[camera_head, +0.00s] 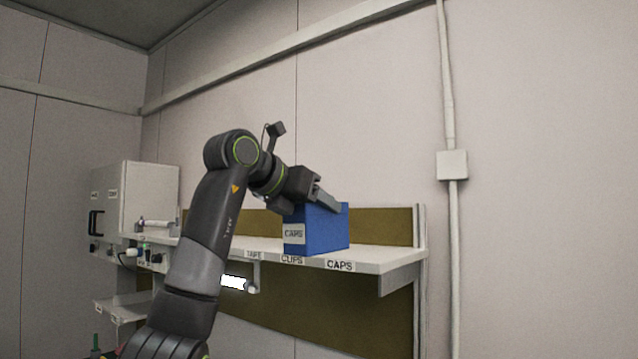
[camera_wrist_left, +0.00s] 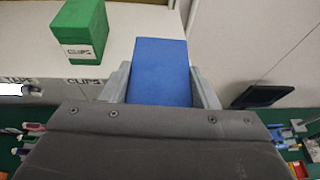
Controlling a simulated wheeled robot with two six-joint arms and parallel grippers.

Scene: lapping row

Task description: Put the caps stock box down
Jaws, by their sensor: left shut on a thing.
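The caps stock box is a blue block with a white CAPS label (camera_head: 318,232). It is upright at the shelf (camera_head: 372,256), between the CLIPS and CAPS shelf labels in the head view. Whether its base touches the shelf, I cannot tell. My left gripper (camera_head: 326,198) is shut on the box from above. In the left wrist view the blue box (camera_wrist_left: 160,70) sits between the two grey fingers. My right gripper is not in view.
A green box labelled CLIPS (camera_wrist_left: 80,30) stands on the shelf, left of the blue box in the wrist view. The shelf's right end, above the CAPS label (camera_head: 340,265), looks clear. A white cabinet (camera_head: 150,192) stands at the left.

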